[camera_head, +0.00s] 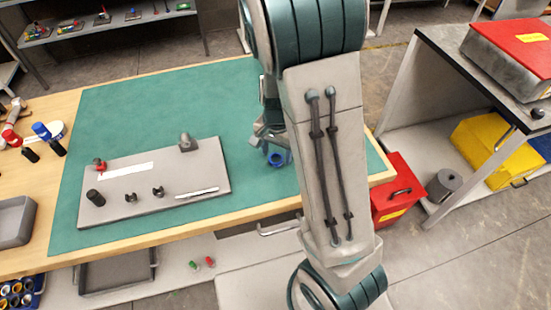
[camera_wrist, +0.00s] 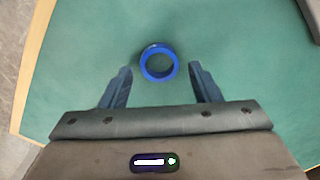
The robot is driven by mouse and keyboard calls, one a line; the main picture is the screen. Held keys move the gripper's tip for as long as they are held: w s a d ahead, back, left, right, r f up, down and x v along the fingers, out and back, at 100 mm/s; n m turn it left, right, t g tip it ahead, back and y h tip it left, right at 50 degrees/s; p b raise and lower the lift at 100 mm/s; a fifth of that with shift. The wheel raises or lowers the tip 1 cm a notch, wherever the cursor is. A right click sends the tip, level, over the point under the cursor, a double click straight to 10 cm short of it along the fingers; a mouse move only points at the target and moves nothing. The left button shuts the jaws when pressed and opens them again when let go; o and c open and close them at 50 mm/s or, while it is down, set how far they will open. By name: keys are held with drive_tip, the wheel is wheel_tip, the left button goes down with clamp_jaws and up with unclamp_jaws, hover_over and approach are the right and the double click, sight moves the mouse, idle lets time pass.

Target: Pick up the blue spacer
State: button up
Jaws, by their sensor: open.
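The blue spacer (camera_wrist: 146,66) is a short blue ring lying on the green mat. In the wrist view it sits just ahead of and between the two fingers of my gripper (camera_wrist: 160,84), with a gap on each side. The gripper is open and empty. In the head view the spacer (camera_head: 278,159) shows just beside my gripper (camera_head: 265,140), near the right part of the mat. My arm hides part of the gripper and the mat there.
A grey fixture plate (camera_head: 150,205) with pegs and a clamp lies on the green mat (camera_head: 150,100) to the left. Hammer and screwdrivers (camera_head: 48,138) lie at the table's left. A red toolbox (camera_head: 392,200) stands beyond the table's right edge. The mat around the spacer is clear.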

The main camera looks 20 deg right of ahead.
drive_tip(key=shift+f, duration=0.45)
drive_tip(key=c, duration=1.1)
drive_tip(key=shift+o, duration=0.2)
drive_tip(key=shift+r, duration=0.1)
